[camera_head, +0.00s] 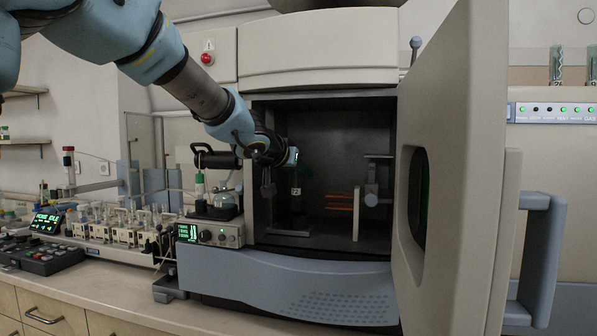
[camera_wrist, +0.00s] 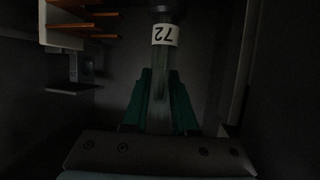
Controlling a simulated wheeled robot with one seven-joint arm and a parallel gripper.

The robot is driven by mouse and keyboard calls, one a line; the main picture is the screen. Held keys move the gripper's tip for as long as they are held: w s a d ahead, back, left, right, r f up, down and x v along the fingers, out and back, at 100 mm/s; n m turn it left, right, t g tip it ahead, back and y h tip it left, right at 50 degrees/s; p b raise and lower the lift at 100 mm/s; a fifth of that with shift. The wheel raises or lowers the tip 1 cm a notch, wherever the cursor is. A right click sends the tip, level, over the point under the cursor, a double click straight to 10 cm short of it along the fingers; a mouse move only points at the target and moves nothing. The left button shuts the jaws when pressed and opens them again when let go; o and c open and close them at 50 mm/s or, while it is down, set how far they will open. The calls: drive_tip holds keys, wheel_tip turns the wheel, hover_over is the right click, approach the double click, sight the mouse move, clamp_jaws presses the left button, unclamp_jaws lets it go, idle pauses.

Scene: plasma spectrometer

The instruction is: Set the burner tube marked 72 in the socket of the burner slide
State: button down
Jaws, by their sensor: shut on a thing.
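The burner tube (camera_wrist: 161,70), a clear tube with a white band marked 72 (camera_wrist: 165,35), is between the green fingers of my gripper (camera_wrist: 160,95) in the wrist view. The mark reads upside down there. A dark round part shows at the tube's far end; whether it belongs to the tube or to a socket I cannot tell. In the head view my gripper (camera_head: 295,170) is inside the open chamber, with the white band (camera_head: 296,191) just below it and the tube upright. A pale flat frame, possibly the burner slide (camera_head: 290,233), lies on the chamber floor. Its socket is not clear.
Copper coil bars (camera_head: 340,200) and a grey bracket (camera_head: 371,190) stand right of my gripper; the coil (camera_wrist: 85,27) also shows in the wrist view. The open door (camera_head: 455,170) bounds the right.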

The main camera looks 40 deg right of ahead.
drive_tip(key=shift+w+x, duration=0.2)
drive_tip(key=shift+x, duration=0.65)
drive_tip(key=shift+w+x, duration=0.15)
drive_tip(key=shift+x, duration=0.7)
drive_tip(key=shift+a, duration=0.15)
drive_tip(key=shift+a, duration=0.15)
drive_tip(key=shift+s+f+b, duration=0.1)
drive_tip(key=shift+f+b, duration=1.3)
drive_tip(key=shift+f, duration=0.1)
idle(0.6)
drive_tip(key=c, duration=0.6)
unclamp_jaws()
